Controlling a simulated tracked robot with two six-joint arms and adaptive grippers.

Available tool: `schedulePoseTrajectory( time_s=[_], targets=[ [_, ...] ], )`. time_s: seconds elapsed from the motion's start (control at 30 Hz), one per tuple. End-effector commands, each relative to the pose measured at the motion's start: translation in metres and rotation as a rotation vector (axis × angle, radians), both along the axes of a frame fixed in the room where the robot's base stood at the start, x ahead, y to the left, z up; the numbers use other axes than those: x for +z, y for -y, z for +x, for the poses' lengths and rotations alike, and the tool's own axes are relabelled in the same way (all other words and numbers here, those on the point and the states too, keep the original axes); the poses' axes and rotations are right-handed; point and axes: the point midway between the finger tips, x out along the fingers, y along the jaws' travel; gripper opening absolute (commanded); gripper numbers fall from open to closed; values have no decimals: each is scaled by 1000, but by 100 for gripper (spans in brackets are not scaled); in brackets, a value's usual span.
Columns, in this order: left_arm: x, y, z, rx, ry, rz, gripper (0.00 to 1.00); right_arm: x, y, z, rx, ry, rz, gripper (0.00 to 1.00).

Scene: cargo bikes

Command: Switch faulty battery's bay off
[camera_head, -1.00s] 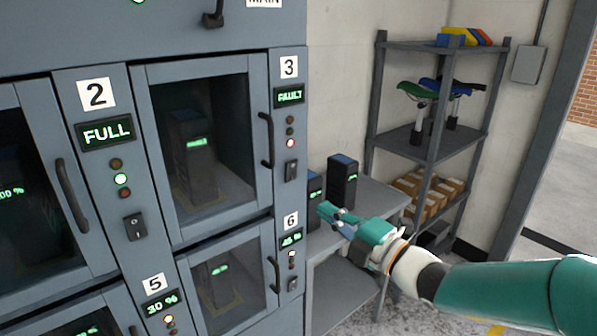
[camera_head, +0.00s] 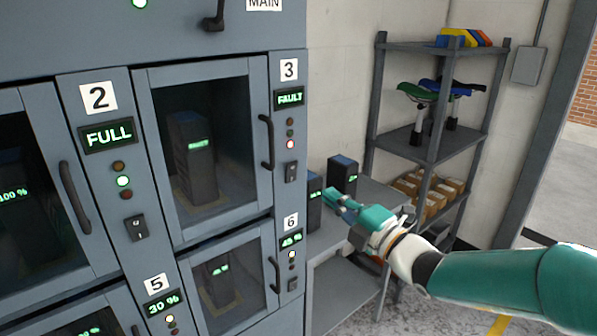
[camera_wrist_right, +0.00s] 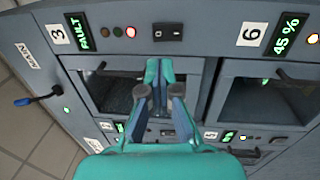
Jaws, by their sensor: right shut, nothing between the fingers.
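Bay 3 (camera_head: 205,195) has a shut glass door, a green FAULT display (camera_head: 290,98) and a lit red lamp (camera_head: 290,144). A dark battery (camera_head: 193,160) stands behind its glass. Bay 3's black rocker switch (camera_head: 291,172) is below the lamps; it also shows in the right wrist view (camera_wrist_right: 167,31). I cannot tell its position surely. My right gripper (camera_head: 331,195) is shut and empty, apart from the cabinet, right of and slightly below the switch. In the right wrist view its fingertips (camera_wrist_right: 159,65) point toward the panel below the switch. My left gripper is out of view.
Bay 6 (camera_head: 225,280) is below, reading 45 %. Bay 2's switch (camera_head: 137,227) is at left. The MAIN lever (camera_head: 214,18) is above. Loose batteries (camera_head: 342,176) stand on a grey bench (camera_head: 375,200) behind my gripper. A shelf rack (camera_head: 432,140) stands behind.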

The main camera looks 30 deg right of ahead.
Motion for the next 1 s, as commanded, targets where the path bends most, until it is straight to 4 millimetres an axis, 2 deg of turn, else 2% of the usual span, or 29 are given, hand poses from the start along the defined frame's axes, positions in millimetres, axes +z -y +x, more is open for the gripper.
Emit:
schedulePoseTrajectory(
  time_s=[0.1,0.3,0.5,0.7,1.0],
  targets=[
    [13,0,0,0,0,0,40,6,-4,26,5,-2,3,0],
    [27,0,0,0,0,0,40,11,-7,65,4,-2,1,0],
    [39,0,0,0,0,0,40,14,-8,91,1,-1,1,0],
    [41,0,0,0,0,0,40,13,-8,100,1,-1,0,0],
    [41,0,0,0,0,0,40,12,-8,101,1,-1,0,0]
  ],
)
